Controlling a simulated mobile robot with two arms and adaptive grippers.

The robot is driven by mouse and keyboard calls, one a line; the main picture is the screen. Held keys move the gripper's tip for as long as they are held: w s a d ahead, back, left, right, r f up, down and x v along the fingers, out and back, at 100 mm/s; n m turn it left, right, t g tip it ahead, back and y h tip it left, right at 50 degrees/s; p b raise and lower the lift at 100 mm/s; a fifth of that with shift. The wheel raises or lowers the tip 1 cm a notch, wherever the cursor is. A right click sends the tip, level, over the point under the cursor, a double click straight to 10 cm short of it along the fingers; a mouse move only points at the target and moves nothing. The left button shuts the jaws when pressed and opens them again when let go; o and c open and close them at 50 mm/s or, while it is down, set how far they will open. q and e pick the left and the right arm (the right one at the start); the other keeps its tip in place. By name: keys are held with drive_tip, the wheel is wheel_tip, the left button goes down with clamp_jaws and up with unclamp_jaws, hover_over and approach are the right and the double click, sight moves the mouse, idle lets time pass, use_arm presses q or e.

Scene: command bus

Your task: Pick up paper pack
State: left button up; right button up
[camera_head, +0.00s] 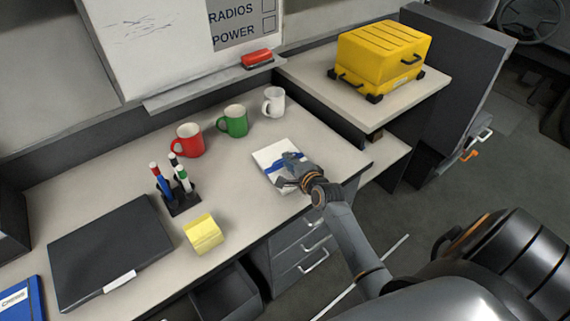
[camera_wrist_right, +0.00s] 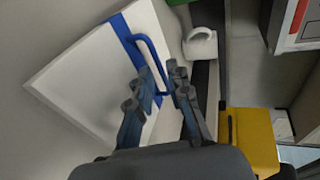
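The paper pack (camera_head: 270,154) is a flat white block with a blue band, lying on the desk near its right front edge. In the right wrist view the pack (camera_wrist_right: 85,75) fills the upper left, with a raised blue strap loop (camera_wrist_right: 151,55) on it. My right gripper (camera_head: 288,171) is over the pack's right part and hides some of it. In the wrist view its two fingers (camera_wrist_right: 160,84) are apart, with the end of the strap loop showing between them. Contact with the loop cannot be told. My left gripper is not in view.
Red (camera_head: 188,140), green (camera_head: 233,121) and white (camera_head: 273,102) mugs stand behind the pack. A marker holder (camera_head: 183,203), yellow notes (camera_head: 203,234) and a black laptop (camera_head: 110,250) are to the left. A yellow case (camera_head: 381,58) stands on the raised shelf at right.

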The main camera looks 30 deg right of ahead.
drive_tip(key=shift+w+f, duration=0.15)
drive_tip(key=shift+w, duration=0.2)
drive_tip(key=shift+c, duration=0.2)
clamp_jaws()
